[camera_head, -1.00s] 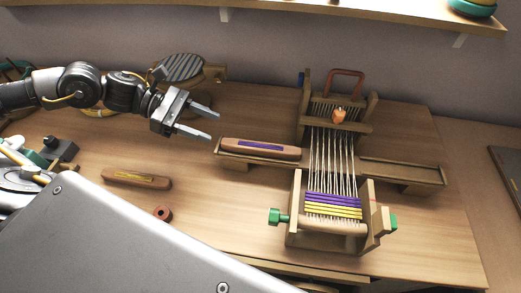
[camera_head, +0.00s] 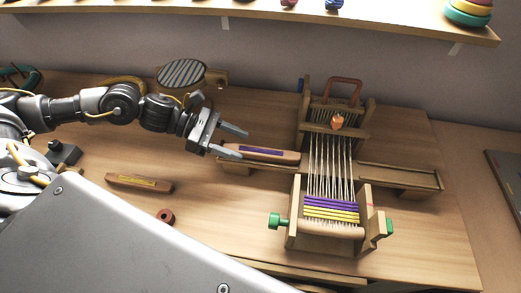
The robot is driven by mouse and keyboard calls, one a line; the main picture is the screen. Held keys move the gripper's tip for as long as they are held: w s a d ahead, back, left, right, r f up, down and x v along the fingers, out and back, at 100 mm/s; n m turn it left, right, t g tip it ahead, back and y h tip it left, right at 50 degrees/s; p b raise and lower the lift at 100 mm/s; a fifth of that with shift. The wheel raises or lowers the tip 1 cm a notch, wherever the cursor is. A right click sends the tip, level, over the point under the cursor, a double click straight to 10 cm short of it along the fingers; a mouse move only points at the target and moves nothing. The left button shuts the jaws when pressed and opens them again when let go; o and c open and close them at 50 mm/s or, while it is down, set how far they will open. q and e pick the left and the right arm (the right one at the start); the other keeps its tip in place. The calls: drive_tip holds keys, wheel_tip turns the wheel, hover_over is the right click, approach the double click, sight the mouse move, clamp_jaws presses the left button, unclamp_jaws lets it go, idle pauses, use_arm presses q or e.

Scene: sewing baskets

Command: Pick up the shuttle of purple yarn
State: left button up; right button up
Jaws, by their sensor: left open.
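The shuttle of purple yarn (camera_head: 275,154) is a brown wooden boat shape with a purple strip on top. It lies on the loom's left side ledge (camera_head: 233,167). My left gripper (camera_head: 245,143) is open and empty, with its fingertips at the shuttle's left end. One finger overlaps that end in the picture; I cannot tell whether they touch. My right gripper does not show.
The small loom (camera_head: 330,180) with white warp threads and purple and yellow weaving stands right of the shuttle. A shuttle of yellow yarn (camera_head: 140,182) and a small red-brown spool (camera_head: 166,216) lie at left. A striped round piece (camera_head: 181,75) stands behind my arm.

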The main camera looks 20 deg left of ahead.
sight(251, 149)
use_arm(q)
drive_tip(key=shift+p+x, duration=0.35)
drive_tip(key=shift+x, duration=1.25)
drive_tip(key=c, duration=1.1)
